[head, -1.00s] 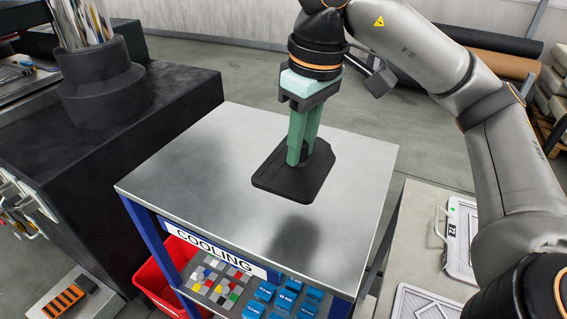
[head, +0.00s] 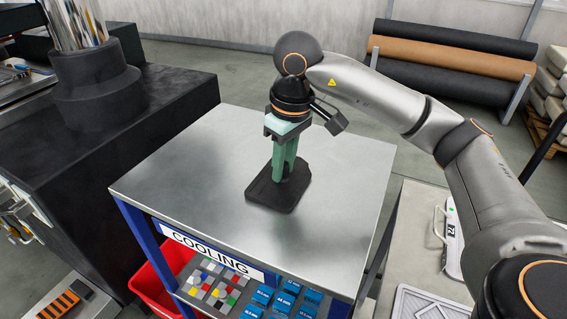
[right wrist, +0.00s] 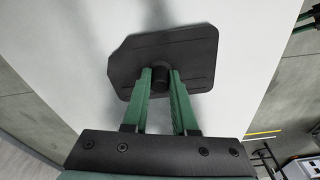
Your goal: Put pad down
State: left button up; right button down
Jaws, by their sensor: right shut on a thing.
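The black pad (head: 268,194) is a flat plate with clipped corners and a short round knob in its middle. My right gripper (head: 283,178) points down with its green fingers shut on the knob. The pad is at or very close to the steel top of the cooling cart (head: 180,185), near its middle; I cannot tell for certain that it touches. In the right wrist view the pad (right wrist: 190,48) lies flat beyond the fingertips (right wrist: 161,82), with the knob between them. My left gripper is not in view.
The rest of the cart top is bare. A black machine block (head: 100,170) stands close on the left. Below the top, a shelf holds small coloured blocks (head: 220,280) and blue boxes (head: 283,300). A bench with a white panel (head: 425,304) is at the right.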

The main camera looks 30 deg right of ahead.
aim_at(290, 181)
jog(key=shift+f, duration=0.1)
jog(key=c, duration=0.7)
grip_release()
jog(key=shift+r, duration=0.55)
notch_tip(290, 181, up, 11)
jog(key=s+p, duration=0.1)
jog(key=p, duration=0.1)
jog(key=shift+s+d, duration=0.2)
jog(key=shift+s, duration=0.1)
